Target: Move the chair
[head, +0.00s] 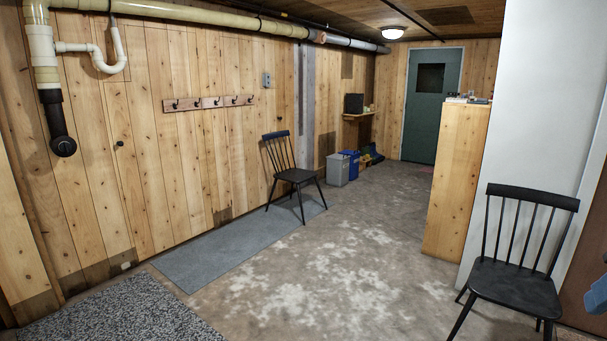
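Two dark spindle-back chairs are in the head view. One chair (294,175) stands upright by the left plank wall, with a blue top rail and feet at the edge of a grey mat. The other chair (516,287) is nearer, at the lower right, upright beside the white wall; it is all black, and its front feet are cut off by the bottom edge of the picture. My gripper is not in view, so I cannot see whether it is open or shut.
A grey mat (203,260) and a speckled rug (118,316) lie along the left wall. A wooden partition (455,185) stands right of the middle. Bins (338,170) and a green door (431,110) are at the back. The concrete floor (350,240) between the chairs is clear.

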